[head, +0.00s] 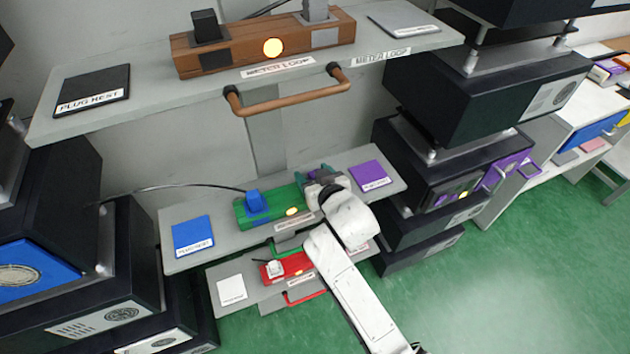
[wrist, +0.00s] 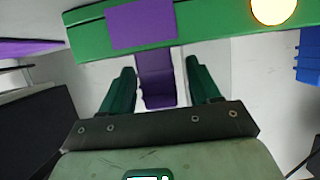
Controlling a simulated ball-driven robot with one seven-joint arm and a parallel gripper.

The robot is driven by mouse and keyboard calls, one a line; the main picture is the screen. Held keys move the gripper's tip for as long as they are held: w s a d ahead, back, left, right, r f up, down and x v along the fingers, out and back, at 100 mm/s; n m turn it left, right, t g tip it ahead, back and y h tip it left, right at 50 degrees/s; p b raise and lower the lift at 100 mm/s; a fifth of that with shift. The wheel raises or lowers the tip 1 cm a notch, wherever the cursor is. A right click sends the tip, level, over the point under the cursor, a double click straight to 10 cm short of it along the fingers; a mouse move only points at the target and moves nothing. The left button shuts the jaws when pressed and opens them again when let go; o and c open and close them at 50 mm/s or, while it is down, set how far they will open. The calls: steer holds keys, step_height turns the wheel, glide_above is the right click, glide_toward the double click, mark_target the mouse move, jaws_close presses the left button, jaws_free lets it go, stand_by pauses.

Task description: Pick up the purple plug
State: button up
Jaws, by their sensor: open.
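The purple plug (wrist: 155,80) shows in the wrist view, below a purple patch (wrist: 142,25) on the green fixture (wrist: 88,38). My gripper (wrist: 161,74) is open, with one dark green finger on each side of the plug and a visible gap on both sides. Nothing is held. In the head view my gripper (head: 318,175) is at the right end of the green fixture (head: 281,200) on the middle shelf. There my wrist and fingers hide most of the plug.
A blue plug (head: 255,201) with a cable stands at the fixture's left. A blue pad (head: 193,236) and a purple pad (head: 369,176) lie on the same shelf. A brown fixture (head: 232,54) with a bar handle (head: 290,102) is above, a red fixture (head: 293,264) below. Dark cabinets flank both sides.

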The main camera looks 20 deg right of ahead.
steer(key=shift+w+f, duration=0.2)
steer(key=shift+w, duration=0.2)
steer(key=shift+c, duration=0.4)
steer(key=c, duration=0.9)
steer(key=shift+c, duration=0.3)
steer(key=shift+r, duration=0.15)
